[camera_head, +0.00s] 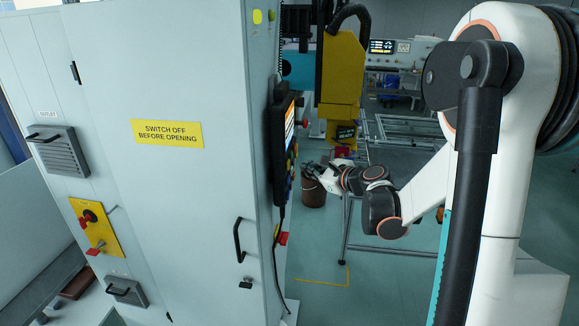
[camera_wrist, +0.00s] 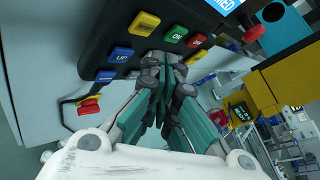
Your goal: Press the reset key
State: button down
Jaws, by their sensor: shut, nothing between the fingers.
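A dark control panel (camera_wrist: 225,22) with coloured keys fills the top of the wrist view; in the head view this panel (camera_head: 279,140) is seen edge-on, on the cabinet's right side. Its keys include a yellow key (camera_wrist: 144,23), a green ON key (camera_wrist: 176,36), a red key (camera_wrist: 196,40), a blue UP key (camera_wrist: 122,54) and another blue key (camera_wrist: 105,75). I cannot read a reset label on any of them. My gripper (camera_wrist: 162,60) is shut and empty, its tips close to the panel's lower key rows and covering part of them. Contact cannot be told. My gripper (camera_head: 311,169) also shows beside the panel.
The grey cabinet (camera_head: 190,210) stands left of the panel, with a black door handle (camera_head: 238,240). A red-and-yellow switch (camera_wrist: 88,105) sits below the panel. A yellow machine (camera_head: 342,75) and a brown bin (camera_head: 313,193) stand behind my gripper.

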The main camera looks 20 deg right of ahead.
jog(key=s+d, duration=0.2)
jog(key=shift+d, duration=0.35)
dwell(0.6)
